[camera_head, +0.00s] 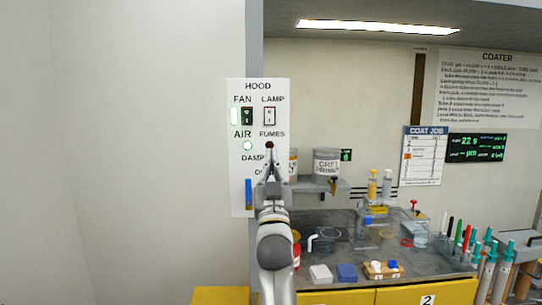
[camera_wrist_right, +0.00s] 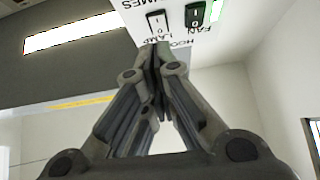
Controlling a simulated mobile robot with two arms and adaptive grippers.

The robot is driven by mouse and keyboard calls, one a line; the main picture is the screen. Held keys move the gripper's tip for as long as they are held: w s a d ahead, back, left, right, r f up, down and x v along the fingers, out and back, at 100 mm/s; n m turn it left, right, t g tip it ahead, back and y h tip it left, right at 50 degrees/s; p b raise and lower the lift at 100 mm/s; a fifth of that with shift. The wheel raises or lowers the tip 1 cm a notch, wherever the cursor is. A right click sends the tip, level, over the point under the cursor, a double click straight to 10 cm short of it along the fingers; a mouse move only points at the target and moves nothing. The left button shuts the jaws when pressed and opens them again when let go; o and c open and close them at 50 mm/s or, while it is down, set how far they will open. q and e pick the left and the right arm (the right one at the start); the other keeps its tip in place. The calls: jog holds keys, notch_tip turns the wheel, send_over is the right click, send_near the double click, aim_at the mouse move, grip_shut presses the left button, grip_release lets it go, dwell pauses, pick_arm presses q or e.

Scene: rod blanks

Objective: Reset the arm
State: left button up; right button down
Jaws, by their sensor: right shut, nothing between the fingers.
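My right arm reaches up from the bottom of the head view to the white hood panel (camera_head: 236,160). The right gripper (camera_head: 270,160) is shut and empty, its tips over the panel's lower right part near the FUMES label. The fan switch (camera_head: 247,116) has a lit green light beside it. The lamp switch (camera_head: 269,116) is white. In the right wrist view the shut fingers (camera_wrist_right: 154,52) point at the panel, close below the lamp switch (camera_wrist_right: 157,22); I cannot tell whether they touch. Part of the lower panel is hidden behind the gripper. The left gripper is not in view.
A bench (camera_head: 345,222) to the right holds cups, small blocks and a tray of stoppers (camera_head: 384,270). A shelf above carries a grey can (camera_head: 326,165). Several rods and tubes stand at the far right. The left side is bare wall.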

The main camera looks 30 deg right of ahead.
jog(key=shift+f, duration=0.3)
